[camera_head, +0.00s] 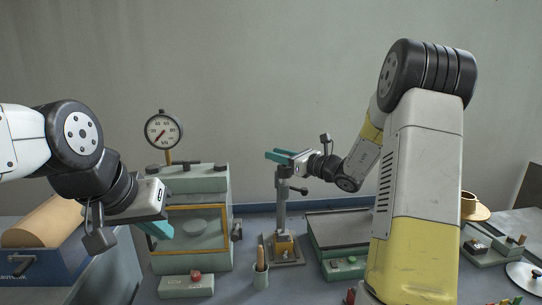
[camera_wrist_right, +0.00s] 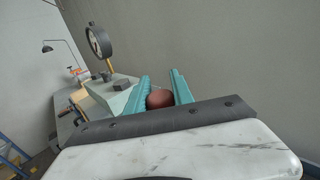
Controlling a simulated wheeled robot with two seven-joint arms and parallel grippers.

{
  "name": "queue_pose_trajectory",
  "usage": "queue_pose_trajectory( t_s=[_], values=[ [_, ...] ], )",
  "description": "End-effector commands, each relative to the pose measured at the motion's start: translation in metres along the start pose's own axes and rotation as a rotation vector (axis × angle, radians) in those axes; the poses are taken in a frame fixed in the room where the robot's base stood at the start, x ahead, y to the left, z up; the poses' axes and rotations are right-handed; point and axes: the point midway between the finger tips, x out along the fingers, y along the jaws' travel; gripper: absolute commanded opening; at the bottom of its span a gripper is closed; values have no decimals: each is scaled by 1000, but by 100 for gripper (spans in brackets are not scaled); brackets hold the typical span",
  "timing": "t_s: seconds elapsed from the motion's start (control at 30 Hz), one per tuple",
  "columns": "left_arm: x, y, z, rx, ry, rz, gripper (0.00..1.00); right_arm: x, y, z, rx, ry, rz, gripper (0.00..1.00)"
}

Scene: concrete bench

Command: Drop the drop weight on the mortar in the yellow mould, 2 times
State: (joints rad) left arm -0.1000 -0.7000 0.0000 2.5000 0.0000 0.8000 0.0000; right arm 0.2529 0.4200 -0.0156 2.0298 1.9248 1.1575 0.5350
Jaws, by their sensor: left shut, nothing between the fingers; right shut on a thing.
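My right gripper (camera_head: 279,156) is high over the drop stand, at the top of its grey column (camera_head: 282,208). In the right wrist view its teal fingers (camera_wrist_right: 164,88) are shut on a round red-brown knob (camera_wrist_right: 160,99), which looks like the top of the drop weight. The weight's body is not clearly told apart from the dark upper part of the stand. The yellow mould (camera_head: 285,247) sits on the stand's base, below the column; the mortar inside is too small to see. My left gripper (camera_head: 157,230) is shut and empty, in front of the press at left.
A green press (camera_head: 190,180) with a yellow-framed window and a round dial (camera_head: 163,131) stands left of the stand. A cup of tools (camera_head: 260,276) stands close in front. A green-grey machine (camera_head: 340,228) is to the right. A blue box (camera_head: 60,262) is far left.

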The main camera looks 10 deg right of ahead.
Motion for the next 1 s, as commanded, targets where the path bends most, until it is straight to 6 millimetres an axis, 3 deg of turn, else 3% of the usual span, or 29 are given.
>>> queue_pose_trajectory(
  t_s=[0.23, 0.57, 0.9, 0.93, 1.0],
  values=[
    [0, 0, 0, 0, 0, 0, 0, 0, 0, 6, -2, -1, -1, 0],
    [0, 0, 0, 0, 0, 0, 0, 0, -1, 67, -4, -4, -1, 0],
    [0, 0, 0, 0, 0, 0, 0, 0, 0, 74, -4, -7, 0, 0],
    [0, 0, 0, 0, 0, 0, 0, 0, 0, 74, -4, -8, 0, 32],
    [0, 0, 0, 0, 0, 0, 0, 0, 0, 74, -4, -7, 0, 46]
  ],
)
